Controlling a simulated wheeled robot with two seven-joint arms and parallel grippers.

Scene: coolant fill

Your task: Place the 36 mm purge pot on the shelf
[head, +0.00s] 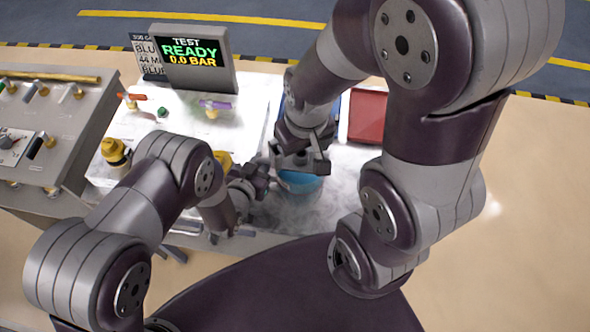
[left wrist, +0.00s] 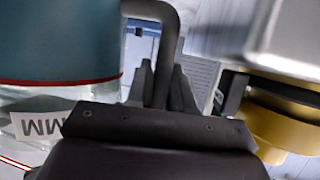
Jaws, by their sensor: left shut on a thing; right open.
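A teal-blue pot (head: 302,183) stands or hangs over the pale bench, partly hidden by my right gripper. In the left wrist view the pot (left wrist: 60,40) has a teal upper part, a red line, a clear lower part and a label ending in "MM"; its number is not visible. My left gripper (head: 262,180) is shut on the pot's dark handle (left wrist: 172,25), which runs between the fingertips (left wrist: 165,85). My right gripper (head: 300,160) is open just above the pot; contact cannot be told. I cannot make out which surface is the shelf.
A red tray (head: 368,117) and a partly hidden blue tray (head: 333,105) lie behind the pot. A READY 0.0 BAR display (head: 193,58) stands at the back. A yellow-capped fitting (head: 115,151) and a grey valve panel (head: 60,130) are at the left.

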